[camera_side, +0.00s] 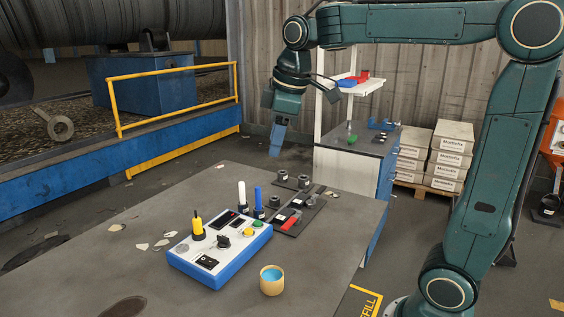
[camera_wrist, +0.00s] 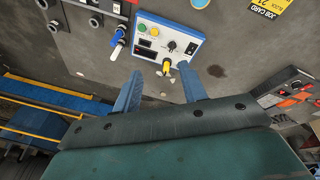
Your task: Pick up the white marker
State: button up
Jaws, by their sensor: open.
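The white marker (camera_side: 241,193) stands upright on the grey table, just behind the blue-and-white control box and left of a blue marker (camera_side: 259,198). In the wrist view the white marker (camera_wrist: 116,51) shows left of my fingers, beside the blue marker (camera_wrist: 119,36). My gripper (camera_side: 276,148) is open and empty, pointing down, well above and behind the markers. In the wrist view its two blue fingers (camera_wrist: 160,84) are spread apart with table between them.
The control box (camera_side: 222,250) stands mid-table. A yellow cup (camera_side: 272,283) with blue contents is in front of it. Dark blocks with round fittings (camera_side: 297,212) lie right of the markers. Pale flakes lie at left. A workbench (camera_side: 358,150) with a shelf stands behind the table.

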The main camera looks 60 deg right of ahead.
jog(key=w+d+f+n+g, duration=0.1)
jog(key=w+d+f+n, duration=0.15)
jog(key=w, duration=0.35)
jog(key=w+d+f+n+g, duration=0.1)
jog(key=w+d+n, duration=0.1)
jog(key=w+d, duration=0.35)
jog(key=n+g, duration=0.1)
jog(key=n, duration=0.3)
send_over(243, 193)
notch_tip(243, 193, down, 8)
jog(key=f, duration=0.1)
jog(key=shift+w+d+r, duration=0.25)
jog(key=shift+w, duration=0.2)
jog(key=shift+f, duration=0.1)
jog(key=shift+f, duration=4.2)
jog(key=shift+f, duration=0.15)
jog(key=shift+s+f, duration=0.1)
jog(key=shift+f, duration=2.35)
